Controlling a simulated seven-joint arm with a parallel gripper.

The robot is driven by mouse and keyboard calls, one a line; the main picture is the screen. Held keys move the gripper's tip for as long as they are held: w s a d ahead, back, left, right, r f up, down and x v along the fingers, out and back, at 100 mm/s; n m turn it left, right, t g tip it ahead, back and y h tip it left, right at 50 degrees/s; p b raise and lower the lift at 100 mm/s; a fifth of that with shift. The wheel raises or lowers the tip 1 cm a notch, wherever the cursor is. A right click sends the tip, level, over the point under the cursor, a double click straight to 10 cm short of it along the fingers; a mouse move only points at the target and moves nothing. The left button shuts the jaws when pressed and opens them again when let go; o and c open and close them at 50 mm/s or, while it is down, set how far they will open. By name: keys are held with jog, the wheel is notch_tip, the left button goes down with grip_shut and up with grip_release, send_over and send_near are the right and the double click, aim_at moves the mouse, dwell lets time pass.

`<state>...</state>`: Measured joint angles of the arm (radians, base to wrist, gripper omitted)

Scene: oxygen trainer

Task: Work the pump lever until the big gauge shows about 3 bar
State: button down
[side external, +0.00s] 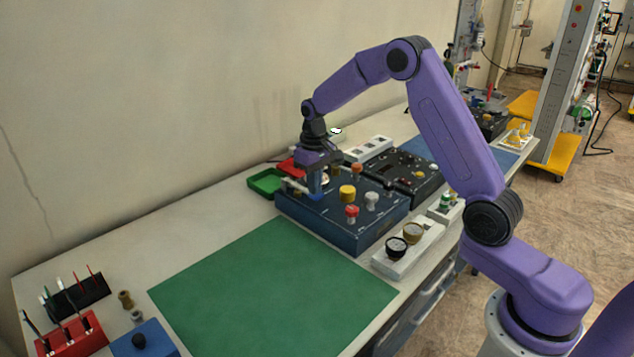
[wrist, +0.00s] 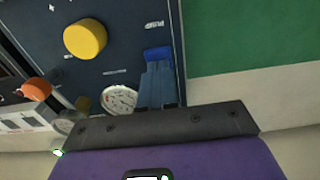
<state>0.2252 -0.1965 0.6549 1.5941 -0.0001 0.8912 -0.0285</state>
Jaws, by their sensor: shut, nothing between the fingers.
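The dark blue trainer box (side external: 325,226) stands on the bench, with knobs on its top. My gripper (side external: 319,192) is shut and empty, pointing down low over the box's far left part. In the wrist view my shut fingers (wrist: 158,84) reach towards the printed PUMP label. A bright blue piece (wrist: 158,53) shows at their tips; I cannot tell whether it is fingertip or lever. No pump lever can be picked out clearly. A white round gauge (wrist: 119,99) sits beside the fingers, partly covered by my gripper body; its reading is too small to tell.
A large yellow knob (side external: 347,193), a red knob (side external: 351,211) and a grey knob (side external: 372,200) rise from the box. Two small gauges stand on a white block (side external: 407,251) in front. A green tray (side external: 265,182) lies behind. The green mat (side external: 270,290) is clear.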

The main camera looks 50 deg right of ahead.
jog(key=shift+r, duration=1.65)
jog(key=shift+f, duration=0.1)
jog(key=shift+f, duration=0.6)
jog(key=shift+r, duration=0.8)
notch_tip(320, 180, up, 7)
